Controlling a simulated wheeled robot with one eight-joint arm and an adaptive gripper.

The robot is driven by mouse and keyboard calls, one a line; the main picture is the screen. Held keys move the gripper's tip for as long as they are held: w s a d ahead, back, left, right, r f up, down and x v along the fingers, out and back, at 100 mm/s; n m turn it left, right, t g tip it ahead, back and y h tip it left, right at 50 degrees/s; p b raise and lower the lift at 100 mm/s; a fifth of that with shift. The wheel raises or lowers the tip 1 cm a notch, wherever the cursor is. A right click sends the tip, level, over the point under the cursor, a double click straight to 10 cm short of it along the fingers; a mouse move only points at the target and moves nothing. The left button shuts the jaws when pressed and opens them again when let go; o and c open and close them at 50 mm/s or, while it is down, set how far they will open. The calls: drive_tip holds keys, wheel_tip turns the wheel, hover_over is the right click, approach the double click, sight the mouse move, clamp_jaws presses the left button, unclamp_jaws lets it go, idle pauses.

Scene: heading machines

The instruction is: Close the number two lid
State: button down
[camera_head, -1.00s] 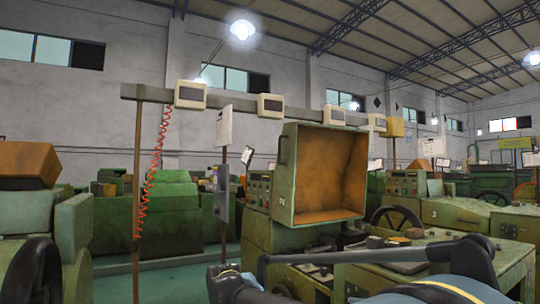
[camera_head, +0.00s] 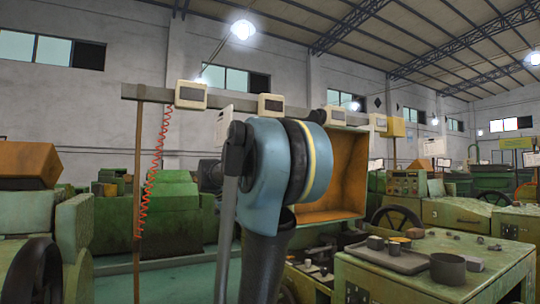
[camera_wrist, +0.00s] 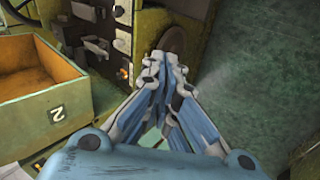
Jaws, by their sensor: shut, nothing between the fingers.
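The number two lid (camera_head: 345,165) is a green box-like cover with a rusty orange inside. It stands open on its machine in the head view, its left part hidden behind my arm. In the wrist view the lid (camera_wrist: 75,112) is at the left, with a "2" plate on its outer green side. My gripper (camera_wrist: 165,62) is shut and empty in the wrist view, to the right of the lid and apart from it. In the head view my arm hides most or all of the gripper.
A green bench (camera_head: 430,280) with a tray (camera_head: 395,258) and a dark cup (camera_head: 447,268) stands at the lower right. A red coiled cable (camera_head: 152,185) hangs at the left. Green floor (camera_wrist: 240,60) is clear at the right in the wrist view.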

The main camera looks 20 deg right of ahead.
drive_tip(key=w+d+r+h, duration=0.3)
drive_tip(key=w+d+r, duration=0.1)
drive_tip(key=w+r, duration=0.65)
drive_tip(key=w+d+r+g+h, duration=0.1)
drive_tip(key=w+d+r+h, duration=0.3)
drive_tip(key=w+r, duration=0.7)
drive_tip(key=w+d+r+h, duration=0.35)
drive_tip(key=w+r, duration=0.55)
drive_tip(key=w, duration=0.3)
drive_tip(key=s+d, duration=0.4)
drive_tip(key=d, duration=0.7)
drive_tip(key=shift+d+m, duration=0.3)
drive_tip(key=shift+m, duration=0.1)
drive_tip(key=shift+w, duration=0.1)
drive_tip(key=shift+d, duration=0.1)
